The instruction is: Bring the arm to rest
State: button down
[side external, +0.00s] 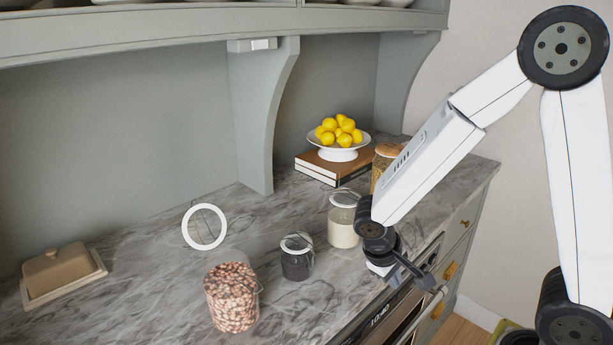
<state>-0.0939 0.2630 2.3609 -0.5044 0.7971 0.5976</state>
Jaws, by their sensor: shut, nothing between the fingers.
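My gripper (436,290) is at the lower right in the side external view, over the front edge of the counter near the oven. It is shut and empty, and its fingertips look small and dark. It holds nothing and appears apart from the jars. My white arm bends above it from the right side of the picture.
On the marble counter (150,265) stand a bean jar (232,298), a small dark jar (297,258), a cream-filled jar (342,222) and a tall jar (385,165).

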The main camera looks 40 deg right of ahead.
jog(key=shift+w+a+r+n+t+y, duration=0.2)
jog(key=shift+a+r+t+y, duration=0.15)
jog(key=shift+a+t+y, duration=0.35)
jog(key=shift+w+a+r+n+t+y, duration=0.1)
jog(key=shift+a+r+n+t+y, duration=0.1)
jog(key=shift+a+r+t+y, duration=0.45)
jog(key=shift+w+a+r+n+t+y, duration=0.1)
jog(key=shift+a+n+t+y, duration=0.1)
jog(key=shift+a+t+y, duration=0.45)
jog(key=shift+d+t, duration=0.2)
jog(key=shift+t, duration=0.1)
jog(key=c, duration=0.7)
grip_release()
jog(key=shift+w, duration=0.1)
jog(key=shift+o, duration=1.3)
jog(key=shift+w+d+r, duration=0.15)
jog(key=shift+w, duration=0.05)
jog(key=w+d+r+g, duration=0.1)
jog(key=w+d+r, duration=0.2)
jog(key=w+d, duration=0.1)
jog(key=w+d+r, duration=0.4)
jog(key=d, duration=0.2)
jog(key=w+d+r+g, duration=0.1)
jog(key=w+d+r, duration=0.3)
jog(key=d, duration=0.1)
jog(key=shift+w+d+r+g, duration=0.1)
jog(key=shift+d+r+g, duration=0.05)
jog(key=shift+g, duration=0.15)
